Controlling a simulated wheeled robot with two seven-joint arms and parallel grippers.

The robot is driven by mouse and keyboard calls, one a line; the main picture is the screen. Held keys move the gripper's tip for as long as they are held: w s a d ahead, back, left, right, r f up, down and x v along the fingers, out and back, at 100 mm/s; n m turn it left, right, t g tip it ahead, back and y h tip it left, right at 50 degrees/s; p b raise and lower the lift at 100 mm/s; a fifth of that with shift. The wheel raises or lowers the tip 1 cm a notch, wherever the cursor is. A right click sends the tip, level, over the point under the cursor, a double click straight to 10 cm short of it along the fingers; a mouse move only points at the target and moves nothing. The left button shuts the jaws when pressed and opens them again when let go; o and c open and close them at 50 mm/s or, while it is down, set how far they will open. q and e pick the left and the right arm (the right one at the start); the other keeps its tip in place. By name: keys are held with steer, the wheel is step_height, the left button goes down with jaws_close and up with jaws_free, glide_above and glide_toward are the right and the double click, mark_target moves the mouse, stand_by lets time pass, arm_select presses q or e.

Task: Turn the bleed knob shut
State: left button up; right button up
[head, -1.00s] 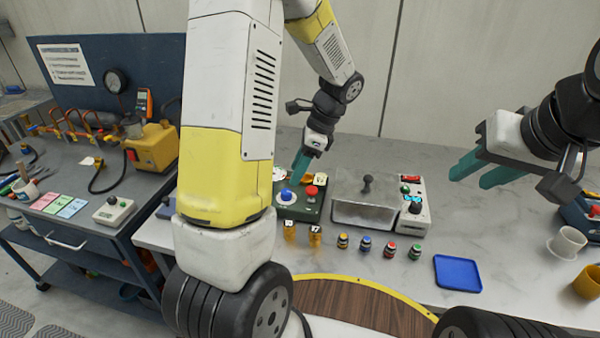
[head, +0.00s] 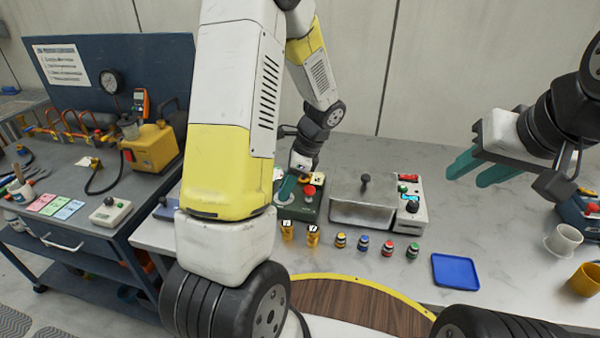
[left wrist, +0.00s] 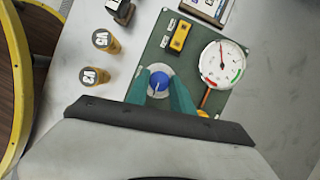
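A green panel (head: 312,212) on the bench carries a red knob (head: 309,191) and, in the left wrist view, a blue knob (left wrist: 158,82) with a white pointer line on a pale disc. No label shows which is the bleed knob. My left gripper (left wrist: 158,76) is over the blue knob, one teal finger on each side, seemingly with small gaps. In the head view this gripper (head: 287,189) covers most of the blue knob. A round gauge (left wrist: 222,62) and a yellow block (left wrist: 180,35) sit on the panel. My right gripper (head: 466,175) is open and empty above the bench.
A grey metal box (head: 362,205) stands right of the panel. In front are two amber bottles (head: 312,237), several small capped jars (head: 364,243) and a blue tray (head: 456,271). Cups (head: 564,240) stand at the right. The bench behind the tray is clear.

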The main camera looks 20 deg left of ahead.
arm_select(q)
jaws_close()
steer(key=shift+n, duration=0.3)
steer(key=n, duration=0.2)
steer(key=n+g+h, duration=0.1)
steer(key=n, duration=0.1)
steer(key=shift+w+a+g, duration=0.1)
steer(key=shift+w+g, duration=0.05)
steer(key=shift+g, duration=0.15)
steer(key=n, duration=0.2)
steer(key=n+g+h, duration=0.1)
steer(key=n, duration=0.2)
steer(key=shift+a+h, duration=0.1)
steer(key=shift+h, duration=0.2)
steer(key=n+h, duration=0.1)
steer(key=n, duration=0.3)
steer(key=shift+a+h, duration=0.15)
steer(key=shift+h, duration=0.25)
steer(key=shift+n+h, duration=0.8)
steer(key=shift+n, duration=1.6)
steer(key=o, duration=1)
jaws_free()
